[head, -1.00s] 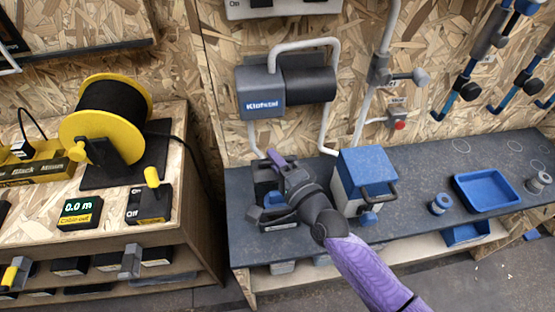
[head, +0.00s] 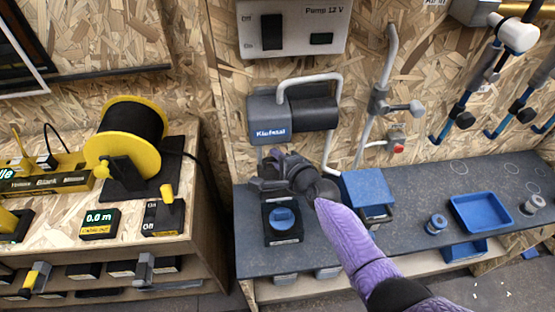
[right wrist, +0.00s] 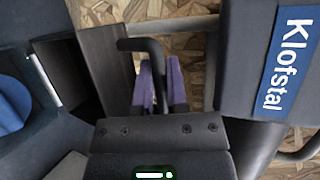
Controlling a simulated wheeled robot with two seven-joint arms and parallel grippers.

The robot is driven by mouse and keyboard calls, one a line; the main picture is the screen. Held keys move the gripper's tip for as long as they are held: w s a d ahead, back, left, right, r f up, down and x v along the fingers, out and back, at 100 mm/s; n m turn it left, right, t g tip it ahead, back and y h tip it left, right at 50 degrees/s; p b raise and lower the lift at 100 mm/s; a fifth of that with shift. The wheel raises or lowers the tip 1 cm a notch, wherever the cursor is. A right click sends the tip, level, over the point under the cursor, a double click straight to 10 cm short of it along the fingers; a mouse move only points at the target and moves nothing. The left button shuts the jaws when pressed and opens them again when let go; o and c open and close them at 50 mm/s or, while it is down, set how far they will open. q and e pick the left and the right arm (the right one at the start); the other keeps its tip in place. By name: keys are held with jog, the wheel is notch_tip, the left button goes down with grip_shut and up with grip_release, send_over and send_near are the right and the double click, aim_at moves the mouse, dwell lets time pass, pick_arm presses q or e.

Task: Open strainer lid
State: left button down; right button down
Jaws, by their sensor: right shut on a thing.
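The strainer (head: 270,237) is a dark square box on the grey bench, with a round blue part (head: 282,217) inside its open top. In the right wrist view the blue part shows at the left edge (right wrist: 12,105). The dark lid (right wrist: 85,75) stands raised beside the opening, with a bent black handle (right wrist: 140,45). My right gripper (head: 275,156) is behind the box, below the pump. In the right wrist view its purple fingers (right wrist: 160,86) are closed around the handle. The gripper hides most of the lid in the head view. My left gripper is not in view.
The pump labelled Klofstal (head: 268,118) and its grey pipes are close above my right gripper. A blue-topped box (head: 367,187) stands right of it. Farther right are a small blue-and-grey cup (head: 436,224) and a blue tray (head: 484,212). A yellow reel (head: 128,142) stands left.

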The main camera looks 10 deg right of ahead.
jog(key=c, duration=0.9)
grip_release()
jog(key=p+v, duration=0.5)
jog(key=v, duration=0.5)
jog(key=shift+c, duration=0.4)
